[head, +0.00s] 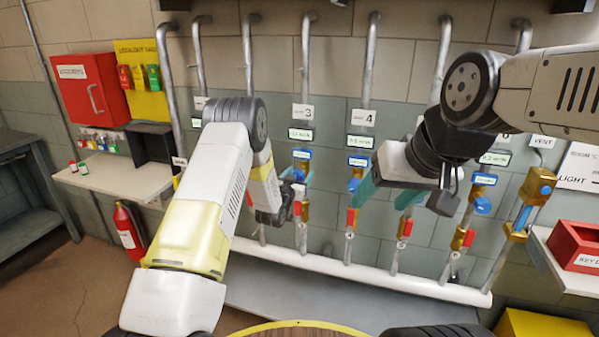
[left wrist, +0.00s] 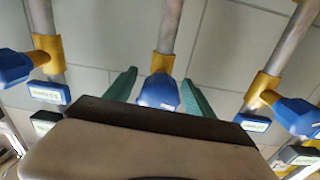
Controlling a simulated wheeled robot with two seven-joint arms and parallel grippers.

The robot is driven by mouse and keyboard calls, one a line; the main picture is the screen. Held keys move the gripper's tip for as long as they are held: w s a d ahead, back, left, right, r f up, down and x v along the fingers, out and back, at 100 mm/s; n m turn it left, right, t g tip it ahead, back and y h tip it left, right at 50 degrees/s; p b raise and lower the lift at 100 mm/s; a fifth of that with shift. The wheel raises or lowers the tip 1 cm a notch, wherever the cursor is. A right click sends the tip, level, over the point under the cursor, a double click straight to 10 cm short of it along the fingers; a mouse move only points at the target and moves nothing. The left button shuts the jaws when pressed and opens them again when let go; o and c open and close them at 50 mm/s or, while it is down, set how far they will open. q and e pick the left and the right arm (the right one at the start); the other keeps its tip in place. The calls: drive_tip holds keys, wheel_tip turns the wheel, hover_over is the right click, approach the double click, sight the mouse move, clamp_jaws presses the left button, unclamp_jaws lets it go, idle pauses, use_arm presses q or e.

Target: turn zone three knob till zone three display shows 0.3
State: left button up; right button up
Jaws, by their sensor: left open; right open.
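The zone three pipe has a white label (head: 303,112), which I take as zone 3, with a small pale display (head: 300,134) below it; its reading is too small to tell. Its blue knob (left wrist: 158,92) shows in the left wrist view, between the two teal fingers of my left gripper (left wrist: 158,88). The fingers are open, one on each side of the knob; I cannot tell if they touch it. In the head view my left gripper (head: 296,176) is at this pipe and partly hides the knob. My right gripper (head: 389,193) is open, in front of the pipes right of zone four.
Neighbouring pipes carry similar blue knobs, at the left (left wrist: 14,66) and right (left wrist: 296,115) in the left wrist view. The zone four display (head: 359,142) is just right. Red handles sit lower on the pipes, above a white horizontal pipe (head: 350,270). A red box (head: 577,245) stands far right.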

use_arm(q)
drive_tip(key=shift+w+d, duration=0.1)
drive_tip(key=shift+w, duration=0.1)
drive_tip(key=shift+c, duration=0.2)
drive_tip(key=c, duration=1.3)
drive_tip(key=shift+m, duration=1.9)
drive_tip(key=o, duration=1.3)
drive_tip(key=shift+o, duration=0.2)
